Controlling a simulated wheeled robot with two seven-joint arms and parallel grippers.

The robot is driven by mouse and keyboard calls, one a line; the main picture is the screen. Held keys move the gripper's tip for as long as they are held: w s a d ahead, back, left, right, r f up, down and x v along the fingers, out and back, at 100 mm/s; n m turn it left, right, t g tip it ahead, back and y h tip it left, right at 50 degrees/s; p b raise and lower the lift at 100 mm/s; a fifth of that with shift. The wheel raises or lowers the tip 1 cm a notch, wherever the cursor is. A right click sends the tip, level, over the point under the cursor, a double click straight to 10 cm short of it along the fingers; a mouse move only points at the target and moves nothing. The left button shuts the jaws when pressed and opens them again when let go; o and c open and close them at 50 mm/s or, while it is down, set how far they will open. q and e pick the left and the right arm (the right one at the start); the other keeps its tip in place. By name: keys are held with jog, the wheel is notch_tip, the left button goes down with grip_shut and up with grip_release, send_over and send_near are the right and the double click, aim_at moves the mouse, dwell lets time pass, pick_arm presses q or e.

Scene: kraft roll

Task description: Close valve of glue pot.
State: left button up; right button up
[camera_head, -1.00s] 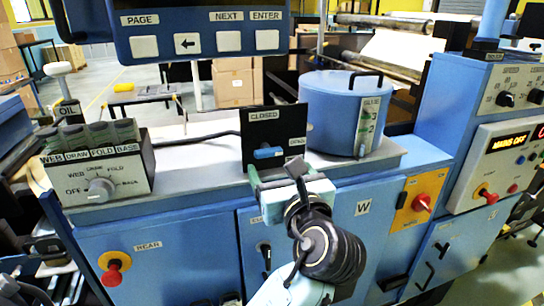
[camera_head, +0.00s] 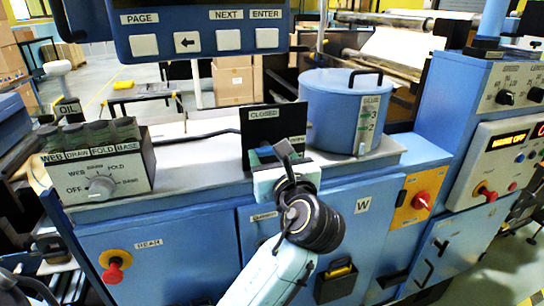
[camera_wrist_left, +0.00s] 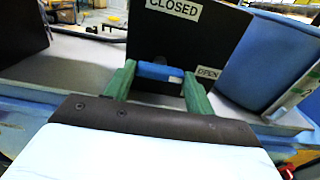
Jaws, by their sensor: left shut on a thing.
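The glue pot (camera_head: 345,108) is a blue drum with a black lid handle and a level strip, on the grey top of the blue machine. Left of it stands a black valve panel (camera_head: 258,130), marked CLOSED at its top and OPEN at its lower right. The blue valve handle (camera_wrist_left: 160,72) lies roughly level, low on the panel. My left gripper (camera_wrist_left: 158,78) is shut on it, with a green finger at each end. In the head view my left gripper (camera_head: 273,156) hides part of the handle and panel. My right gripper is out of view.
A control box (camera_head: 97,172) with a knob stands left on the machine top. A screen unit (camera_head: 200,30) with buttons hangs above. Red knobs (camera_head: 114,272) are on the front, and a control cabinet (camera_head: 500,150) is at right. The top between box and panel is mostly clear.

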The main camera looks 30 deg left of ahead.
pick_arm(q)
jog(key=shift+n+p, duration=0.9)
jog(key=shift+n, duration=0.2)
jog(key=shift+n+p, duration=0.5)
jog(key=shift+n, duration=0.4)
jog(key=n, duration=0.3)
jog(key=shift+n+p, duration=0.3)
jog(key=shift+p, duration=0.1)
jog(key=n, duration=0.2)
jog(key=shift+n, duration=0.4)
jog(key=shift+f+n+b, duration=0.1)
jog(key=shift+n+b, duration=0.2)
jog(key=shift+n, duration=0.6)
jog(key=n+b, duration=0.1)
jog(key=n, duration=0.1)
jog(key=shift+n, duration=0.3)
jog(key=shift+n+b, duration=0.6)
jog(key=shift+n, duration=1)
